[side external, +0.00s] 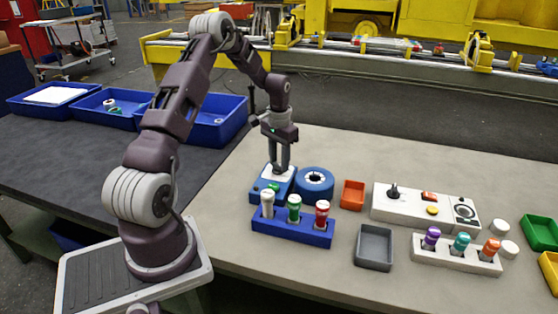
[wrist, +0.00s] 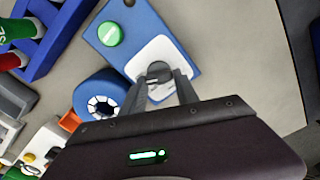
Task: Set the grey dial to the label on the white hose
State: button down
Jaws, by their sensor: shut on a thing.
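A dark grey dial (wrist: 159,70) sits on a white plate (wrist: 178,53) on top of a blue box (wrist: 138,22). My gripper (wrist: 160,84) is shut on the dial, one finger on each side; the fingers partly cover the plate's marks, and I cannot read the dial's setting. A white hose-like cylinder (side external: 267,204) stands upright at the left of the blue rack (side external: 290,230). Its label is too small to read.
The rack also holds a green (side external: 294,209) and a red cylinder (side external: 322,214). A blue ring-shaped reel (side external: 316,181) stands close right of the box. A white control panel (side external: 415,206), small bins and a white rack (side external: 456,255) lie further right. The front-left tabletop is clear.

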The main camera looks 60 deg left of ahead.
jog(key=shift+m, duration=0.4)
jog(key=c, duration=0.9)
grip_release()
notch_tip(320, 180, up, 7)
jog(key=shift+r, duration=0.1)
jog(key=s+d+r+m+t+y, duration=0.1)
jog(key=s+d+r, duration=0.1)
jog(key=d+r, duration=0.65)
jog(key=s+d+r+m+t+y, duration=0.1)
jog(key=s+d+r, duration=0.2)
jog(key=d+r, duration=0.5)
jog(key=s+d+t, duration=0.1)
jog(key=s+d, duration=0.3)
jog(key=s, duration=0.2)
jog(key=s+d+r+t+h, duration=0.1)
jog(key=s+d, duration=0.4)
jog(key=s, duration=0.1)
jog(key=s+d+t+h, duration=0.1)
jog(key=s+d, duration=0.4)
jog(key=s, duration=0.1)
jog(key=shift+d+r+m+t, duration=0.15)
jog(key=shift+d+m+t, duration=0.15)
jog(key=shift+m, duration=0.1)
